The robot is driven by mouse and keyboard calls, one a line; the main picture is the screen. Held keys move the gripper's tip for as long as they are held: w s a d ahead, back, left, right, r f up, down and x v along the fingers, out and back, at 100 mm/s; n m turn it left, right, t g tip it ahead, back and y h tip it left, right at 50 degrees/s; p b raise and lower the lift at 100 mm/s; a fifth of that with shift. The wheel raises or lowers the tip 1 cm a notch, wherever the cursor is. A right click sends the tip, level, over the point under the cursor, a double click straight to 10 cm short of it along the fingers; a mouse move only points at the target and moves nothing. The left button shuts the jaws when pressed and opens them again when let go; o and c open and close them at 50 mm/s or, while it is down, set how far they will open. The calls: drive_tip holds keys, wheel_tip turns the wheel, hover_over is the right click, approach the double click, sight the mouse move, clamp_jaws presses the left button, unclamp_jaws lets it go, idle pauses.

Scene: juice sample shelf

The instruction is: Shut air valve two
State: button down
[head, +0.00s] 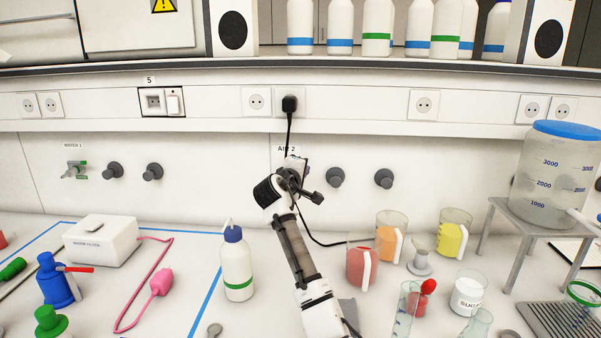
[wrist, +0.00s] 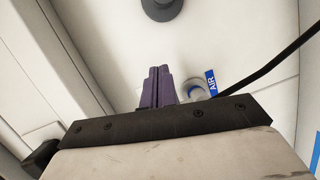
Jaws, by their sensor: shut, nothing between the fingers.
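In the wrist view, a pale round valve part (wrist: 194,91) with a blue "AIR" tag (wrist: 211,82) shows just right of my fingers. My gripper (wrist: 158,72) has purple fingers, shut together and empty, close beside the valve part. I cannot tell whether they touch it. How far the valve is turned does not show.
Dark knobs (head: 335,177) stick out of the wall right of my arm. A black cable (head: 289,130) hangs from a socket and runs behind my arm. A wash bottle (head: 237,266) and beakers of red (head: 361,268) and orange (head: 387,240) liquid stand on the bench near my arm.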

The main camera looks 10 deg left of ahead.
drive_tip(key=shift+w+d+r, duration=0.15)
drive_tip(key=shift+w+d, duration=0.05)
drive_tip(key=shift+d, duration=0.05)
idle(0.7)
